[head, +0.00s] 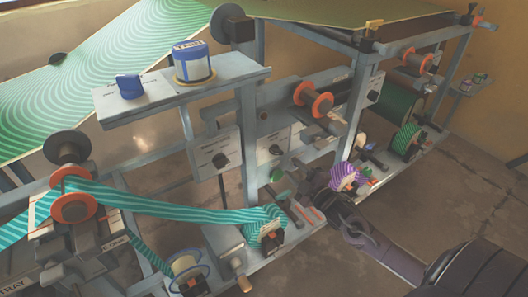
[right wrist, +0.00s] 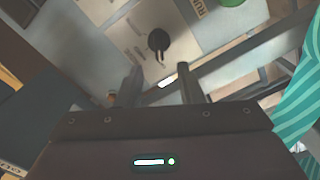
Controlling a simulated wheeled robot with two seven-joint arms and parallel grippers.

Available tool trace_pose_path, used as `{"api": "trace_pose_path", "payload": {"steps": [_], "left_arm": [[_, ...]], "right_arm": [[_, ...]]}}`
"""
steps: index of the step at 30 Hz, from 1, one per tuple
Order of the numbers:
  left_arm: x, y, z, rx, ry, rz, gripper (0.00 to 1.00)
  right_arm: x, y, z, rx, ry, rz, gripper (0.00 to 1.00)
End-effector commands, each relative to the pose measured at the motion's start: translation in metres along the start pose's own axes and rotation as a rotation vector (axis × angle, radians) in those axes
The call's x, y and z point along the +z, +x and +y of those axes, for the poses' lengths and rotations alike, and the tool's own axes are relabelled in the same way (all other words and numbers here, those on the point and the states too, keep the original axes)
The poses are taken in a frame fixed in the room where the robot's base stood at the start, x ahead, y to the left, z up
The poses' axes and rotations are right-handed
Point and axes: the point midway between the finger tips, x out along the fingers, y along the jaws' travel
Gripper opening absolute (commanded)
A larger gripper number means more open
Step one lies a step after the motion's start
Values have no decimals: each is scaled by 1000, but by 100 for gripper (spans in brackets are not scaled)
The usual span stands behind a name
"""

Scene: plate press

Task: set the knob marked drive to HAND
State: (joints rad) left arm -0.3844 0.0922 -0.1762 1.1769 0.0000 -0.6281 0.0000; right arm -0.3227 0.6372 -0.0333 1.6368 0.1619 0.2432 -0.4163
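My right gripper (head: 328,198) reaches in from the lower right, at the middle of the press frame. In the right wrist view its two fingers (right wrist: 162,88) stand apart with nothing held between them. A black knob (right wrist: 158,42) on a pale marked panel (right wrist: 128,38) lies ahead of the fingertips, apart from them. Its marks are too blurred to read, so I cannot tell whether it is the drive knob. My left gripper is not in view.
Frame bars (right wrist: 235,70) cross the wrist view beyond the fingers. A teal striped web (head: 180,208) runs to a roll (head: 264,222) left of my gripper. A purple striped roll (head: 345,176) is close by it. Open floor (head: 420,180) lies to the right.

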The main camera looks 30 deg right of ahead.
Motion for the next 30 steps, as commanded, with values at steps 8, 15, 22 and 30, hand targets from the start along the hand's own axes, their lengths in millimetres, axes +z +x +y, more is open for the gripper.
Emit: {"api": "trace_pose_path", "payload": {"steps": [8,15,22,30], "left_arm": [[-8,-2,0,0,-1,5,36],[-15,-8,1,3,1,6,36],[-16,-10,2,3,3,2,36],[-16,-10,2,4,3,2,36]], "right_arm": [[0,40,1,3,2,0,34],[1,67,0,0,3,-2,34],[1,74,0,-2,2,-3,34],[1,74,0,-2,3,-3,21]]}}
